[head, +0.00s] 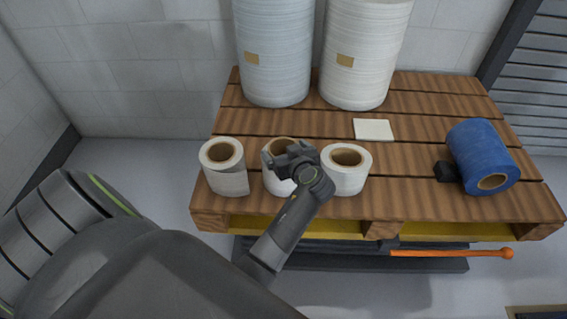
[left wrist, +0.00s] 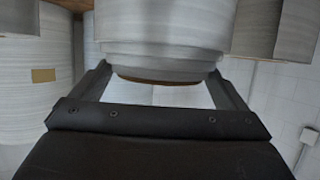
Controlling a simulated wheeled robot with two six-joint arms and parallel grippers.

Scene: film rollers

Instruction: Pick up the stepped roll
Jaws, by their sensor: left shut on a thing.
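The stepped roll (head: 273,184) is a small white roll with a brown core, the middle one of three near the pallet's front edge. In the left wrist view the stepped roll (left wrist: 160,32) shows ledges along its rim. My left gripper (head: 284,160) is over it and hides much of it in the head view. In the left wrist view its fingers (left wrist: 160,75) stand on both sides of the roll, shut on it. I cannot tell whether the roll is clear of the boards. My right gripper is out of view.
A white roll with a loose flap (head: 227,181) stands at left, and another white roll (head: 349,178) close at right. Two tall white rolls (head: 275,60) stand behind. A white pad (head: 373,130) and a blue roll (head: 478,153) lie on the wooden pallet (head: 420,160).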

